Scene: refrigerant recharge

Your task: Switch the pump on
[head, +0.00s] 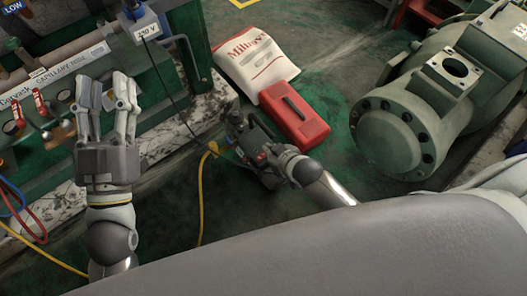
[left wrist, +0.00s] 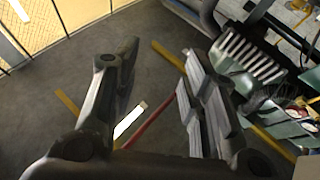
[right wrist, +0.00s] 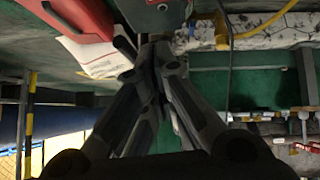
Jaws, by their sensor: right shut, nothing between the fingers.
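The pump (head: 237,122) is a dark unit on the green floor, partly hidden by my right gripper (head: 254,147) and wrist. Its switch cannot be made out. In the right wrist view, my right gripper (right wrist: 160,52) is shut and empty, its fingertips close to a grey-green body (right wrist: 158,14), probably the pump; I cannot tell whether they touch. My left gripper (head: 107,92) is open and empty, raised in front of the green panel, away from the pump. The left wrist view also shows its fingers (left wrist: 162,62) spread.
A red case (head: 296,113) and a white bag (head: 256,55) lie beyond the pump. A large green compressor (head: 400,130) stands at right. A 230 V socket (head: 140,27) has a black cable running down towards the pump. A yellow hose (head: 201,190) runs along the floor.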

